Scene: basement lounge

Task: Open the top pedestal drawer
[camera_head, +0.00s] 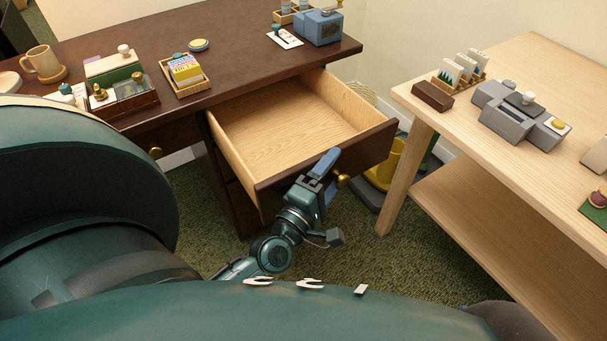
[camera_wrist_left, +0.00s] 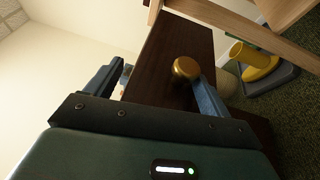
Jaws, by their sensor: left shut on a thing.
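The top pedestal drawer (camera_head: 285,130) stands pulled well out of the dark wooden desk (camera_head: 140,45). Its pale wooden inside is empty. Its dark front panel also shows in the left wrist view (camera_wrist_left: 165,50). My left gripper (camera_head: 328,175) is at the drawer front, shut on the round brass knob (camera_head: 342,180). In the left wrist view the knob (camera_wrist_left: 186,68) shows beside the right-hand finger; the exact contact is hard to see. My right gripper is not in view.
A lower drawer front shows beneath, partly hidden. A light wooden table (camera_head: 480,130) with a grey device (camera_head: 520,115) stands to the right. A yellow object (camera_head: 385,165) is on the floor between desk and table. Green carpet (camera_head: 365,240) lies clear in front.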

